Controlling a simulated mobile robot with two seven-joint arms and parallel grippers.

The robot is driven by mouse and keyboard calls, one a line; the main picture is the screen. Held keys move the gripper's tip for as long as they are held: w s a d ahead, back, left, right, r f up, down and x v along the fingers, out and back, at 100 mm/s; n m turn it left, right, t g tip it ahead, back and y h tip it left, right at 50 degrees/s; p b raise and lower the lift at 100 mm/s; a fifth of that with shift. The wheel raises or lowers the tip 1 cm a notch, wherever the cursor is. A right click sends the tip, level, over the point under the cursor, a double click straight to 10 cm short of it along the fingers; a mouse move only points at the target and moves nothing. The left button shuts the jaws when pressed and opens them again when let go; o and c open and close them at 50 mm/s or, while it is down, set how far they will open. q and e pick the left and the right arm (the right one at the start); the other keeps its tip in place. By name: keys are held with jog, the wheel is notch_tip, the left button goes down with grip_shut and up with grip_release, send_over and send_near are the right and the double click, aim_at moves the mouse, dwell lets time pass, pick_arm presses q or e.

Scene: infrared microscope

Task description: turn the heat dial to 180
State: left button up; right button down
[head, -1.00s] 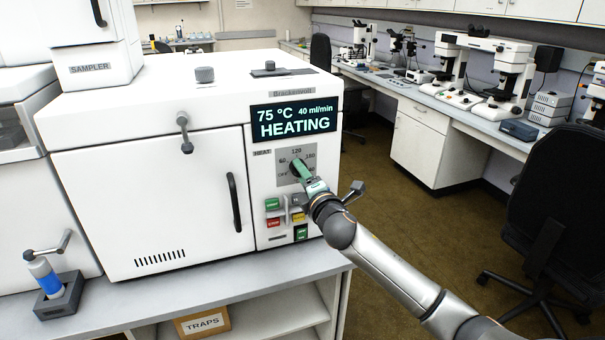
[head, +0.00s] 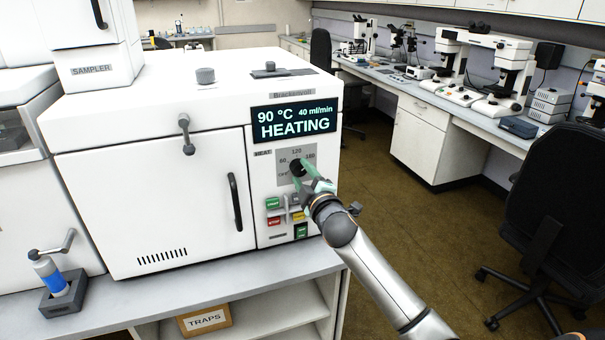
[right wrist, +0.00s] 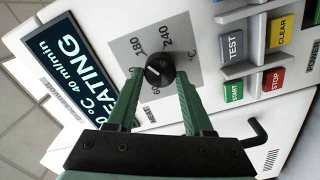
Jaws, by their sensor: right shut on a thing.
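The heat dial (head: 297,168) is a round black knob on a grey scale plate on the front of the white oven. In the right wrist view the dial (right wrist: 160,70) has numbers around it, with 180 and 240 readable. Its pointer setting is hard to read. My right gripper (head: 304,166) has its green fingers on either side of the dial and is shut on it; the fingers (right wrist: 159,80) hide part of the scale. The display (head: 293,122) reads 90 °C, 40 ml/min, HEATING. My left gripper is not in view.
Coloured buttons (head: 273,203), including START and STOP, sit just below the dial, close to my right gripper. The oven door handle (head: 234,202) is to the left. A blue-banded vial in a dark holder (head: 63,298) stands on the bench at the left.

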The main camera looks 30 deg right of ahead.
dwell(0.5)
jog(key=shift+c, duration=1.5)
grip_release()
jog(key=v, duration=1.2)
jog(key=shift+s+b, duration=0.25)
jog(key=shift+b, duration=0.05)
jog(key=s+a+f+m+g+y+p, duration=0.1)
jog(key=s+a+f+m+g+y, duration=0.2)
jog(key=f, duration=0.5)
jog(key=s+a+f+g+y+p, duration=0.1)
jog(key=s+a+f, duration=0.3)
jog(key=f, duration=0.5)
jog(key=s+a+f+m+g+y+p, duration=0.1)
jog(key=s+a+f+m+g, duration=0.3)
jog(key=s+a+f, duration=0.7)
jog(key=s+f+m+y, duration=0.1)
jog(key=s+f, duration=0.1)
jog(key=s, duration=0.2)
jog(key=shift+a+f+y, duration=0.2)
jog(key=shift+a+y, duration=0.2)
